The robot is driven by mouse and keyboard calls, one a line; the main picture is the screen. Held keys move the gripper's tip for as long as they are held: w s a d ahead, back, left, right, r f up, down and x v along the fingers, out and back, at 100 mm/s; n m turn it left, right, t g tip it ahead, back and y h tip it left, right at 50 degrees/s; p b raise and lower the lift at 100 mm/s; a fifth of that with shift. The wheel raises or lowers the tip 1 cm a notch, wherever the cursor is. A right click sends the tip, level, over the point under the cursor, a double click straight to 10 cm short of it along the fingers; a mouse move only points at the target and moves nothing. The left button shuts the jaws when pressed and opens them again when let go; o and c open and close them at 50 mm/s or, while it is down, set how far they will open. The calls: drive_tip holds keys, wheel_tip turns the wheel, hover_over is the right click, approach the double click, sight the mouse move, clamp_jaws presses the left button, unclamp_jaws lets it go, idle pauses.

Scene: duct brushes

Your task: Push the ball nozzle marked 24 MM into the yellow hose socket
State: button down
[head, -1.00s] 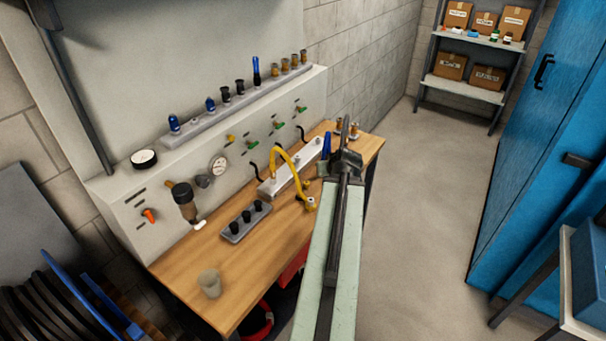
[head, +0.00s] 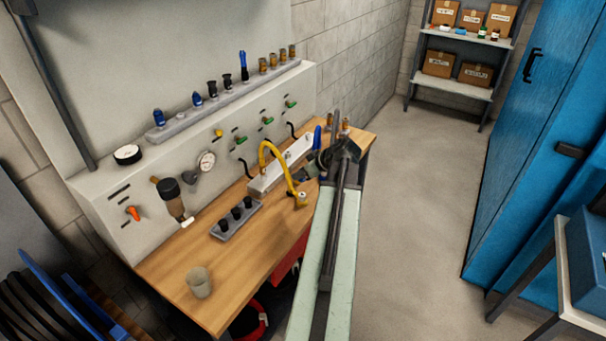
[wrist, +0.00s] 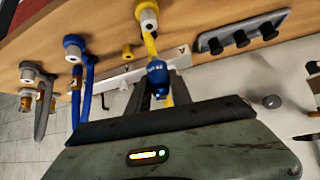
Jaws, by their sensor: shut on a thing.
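My gripper (wrist: 158,88) is shut on a blue ball nozzle (wrist: 157,70), which sticks out past the fingertips in the wrist view. Small pale marks show on it, too small to read. The yellow hose socket (wrist: 148,18), a pale ring on a yellow collar, is just beyond the nozzle in the wrist view, apart from it. In the head view the yellow hose (head: 266,150) arches from the white block down to the socket (head: 302,200) at the bench's front edge. My gripper (head: 312,168) is just above and right of that socket; the held nozzle cannot be made out there.
A grey rack (head: 225,230) with black pieces stands left of the yellow hose. Blue hoses (wrist: 88,80) and a grey hose (wrist: 42,110) with sockets are on the other side. More nozzles line the upper ledge (head: 205,105).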

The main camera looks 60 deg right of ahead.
sight(302, 195)
drive_tip(key=shift+f, duration=0.1)
wheel_tip(302, 195, down, 6)
drive_tip(key=b, duration=0.5)
drive_tip(key=shift+r+b, duration=0.2)
drive_tip(key=shift+b, duration=0.2)
drive_tip(key=shift+s+f+b, duration=0.1)
drive_tip(key=shift+f+b, duration=0.4)
idle(1.5)
drive_tip(key=c, duration=1.1)
unclamp_jaws()
drive_tip(key=shift+r, duration=0.1)
drive_tip(key=p+v, duration=0.5)
drive_tip(key=v, duration=0.2)
drive_tip(key=shift+s+r, duration=0.2)
drive_tip(key=shift+s, duration=0.05)
